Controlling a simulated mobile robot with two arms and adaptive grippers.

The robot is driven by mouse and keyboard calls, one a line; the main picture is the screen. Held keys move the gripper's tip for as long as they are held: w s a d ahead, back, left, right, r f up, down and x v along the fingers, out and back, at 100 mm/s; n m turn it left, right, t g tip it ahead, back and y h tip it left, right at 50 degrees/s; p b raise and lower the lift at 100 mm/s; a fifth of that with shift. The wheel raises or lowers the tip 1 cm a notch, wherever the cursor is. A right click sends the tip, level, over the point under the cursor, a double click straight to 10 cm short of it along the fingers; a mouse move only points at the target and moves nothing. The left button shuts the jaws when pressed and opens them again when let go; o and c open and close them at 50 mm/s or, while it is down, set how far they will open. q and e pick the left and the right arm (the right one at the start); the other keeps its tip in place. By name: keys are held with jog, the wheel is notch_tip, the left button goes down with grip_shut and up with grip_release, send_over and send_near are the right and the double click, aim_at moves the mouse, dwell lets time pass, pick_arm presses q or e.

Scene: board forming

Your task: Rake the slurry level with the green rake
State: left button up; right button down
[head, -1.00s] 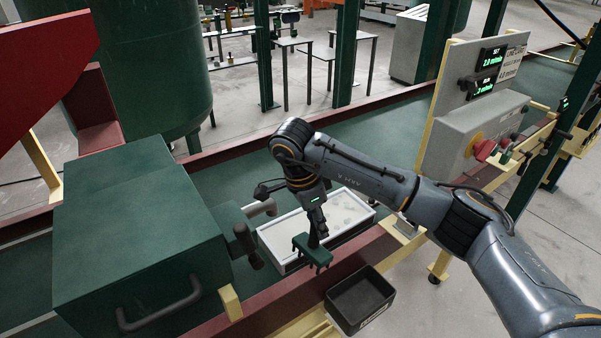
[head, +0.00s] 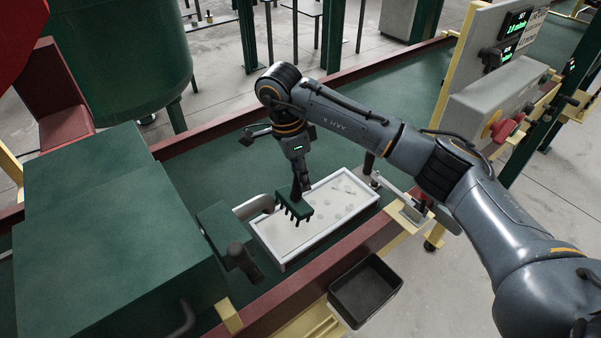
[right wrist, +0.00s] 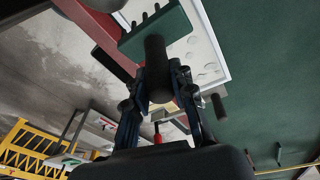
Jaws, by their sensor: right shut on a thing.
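My right gripper (head: 303,185) is shut on the handle of the green rake and points down. The rake head (head: 293,206) has short teeth facing down and is over the left half of the white tray (head: 331,235). I cannot tell whether the teeth touch the slurry. The pale grey slurry (head: 320,212) in the tray shows several round lumps toward its right end. In the right wrist view the rake's dark handle (right wrist: 155,60) sits between the fingers (right wrist: 157,85), and the tray lies beyond. My left gripper is not in view.
The tray rests on the green conveyor (head: 405,85) between red rails. A large green box machine (head: 105,230) stands left of it. A black bin (head: 364,290) is at the front rail. A grey control box with a red knob (head: 503,127) stands at the right.

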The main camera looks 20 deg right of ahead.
aim_at(300, 195)
jog(key=shift+f, duration=0.1)
jog(key=shift+w+f+b, duration=0.2)
jog(key=shift+f+b, duration=0.15)
jog(key=shift+b, duration=0.1)
notch_tip(300, 195, down, 4)
jog(key=b, duration=0.3)
jog(key=shift+w+r, duration=0.1)
jog(key=shift+r, duration=0.15)
jog(key=shift+f+b, duration=0.3)
jog(key=shift+f, duration=0.1)
notch_tip(300, 195, down, 3)
jog(key=shift+r+b, duration=0.2)
jog(key=shift+b, duration=0.85)
jog(key=shift+r, duration=0.2)
pick_arm(q)
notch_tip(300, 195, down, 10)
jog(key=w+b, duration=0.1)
jog(key=b, duration=0.2)
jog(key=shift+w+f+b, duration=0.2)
jog(key=shift+b, duration=0.1)
pick_arm(e)
jog(key=w+d, duration=0.3)
jog(key=d, duration=0.4)
jog(key=w+d, duration=0.3)
jog(key=d, duration=0.4)
jog(key=shift+d+f, duration=0.15)
jog(key=shift+f, duration=0.2)
